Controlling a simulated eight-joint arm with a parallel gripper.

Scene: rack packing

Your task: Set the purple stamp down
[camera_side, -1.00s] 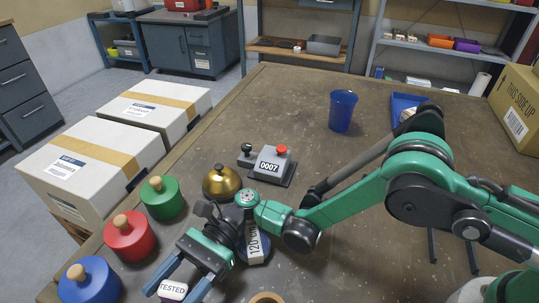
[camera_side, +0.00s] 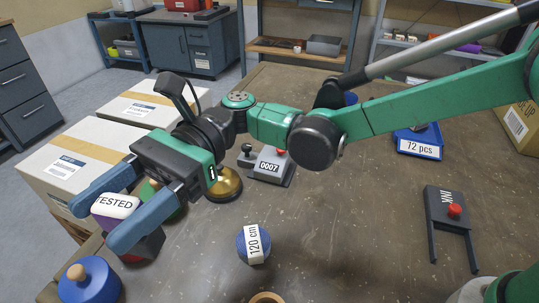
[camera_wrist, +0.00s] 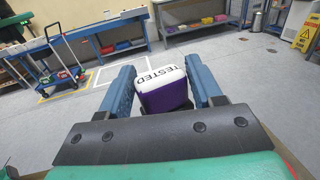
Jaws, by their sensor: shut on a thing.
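The purple stamp (camera_side: 112,223) has a white top marked TESTED and a purple body. My gripper (camera_side: 100,226) is shut on it, with one blue finger on each side. The stamp is in the air in front of the red-pot area at the table's left edge. In the wrist view the stamp (camera_wrist: 168,101) shows between the two fingers of my gripper (camera_wrist: 160,68), its label reading upside down. Its underside is hidden.
A brass bell (camera_side: 226,186), a 0007 numbering stamp (camera_side: 270,166) and a round 120 cm tape (camera_side: 245,243) stand nearby.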

